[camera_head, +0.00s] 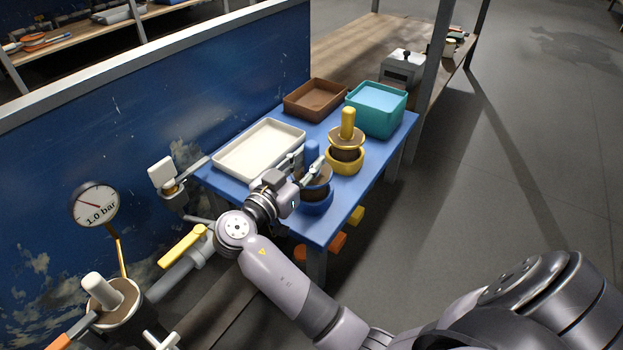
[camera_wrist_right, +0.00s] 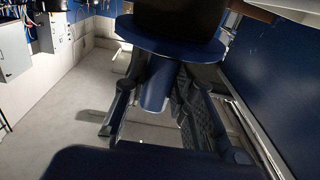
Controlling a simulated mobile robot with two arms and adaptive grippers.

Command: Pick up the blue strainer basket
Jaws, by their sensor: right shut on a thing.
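The blue strainer basket (camera_head: 312,149) has an upright blue handle and a brown body, and stands at the front of the blue table (camera_head: 372,186). Its lower part is at a blue ring holder (camera_head: 318,209); I cannot tell whether it rests there or is slightly raised. My right gripper (camera_head: 308,164) is shut on the handle and partly covers the basket. In the right wrist view the blue handle (camera_wrist_right: 157,86) lies between the two fingers, with the blue disc and dark body beyond it. My left gripper is not in view.
A yellow-handled strainer basket (camera_head: 347,121) stands close behind in a yellow holder (camera_head: 345,166). A white tray (camera_head: 227,163), a brown tray (camera_head: 289,106) and a teal tub (camera_head: 372,122) stand on the table. A blue wall (camera_head: 160,90) and a pressure gauge (camera_head: 95,205) are at left.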

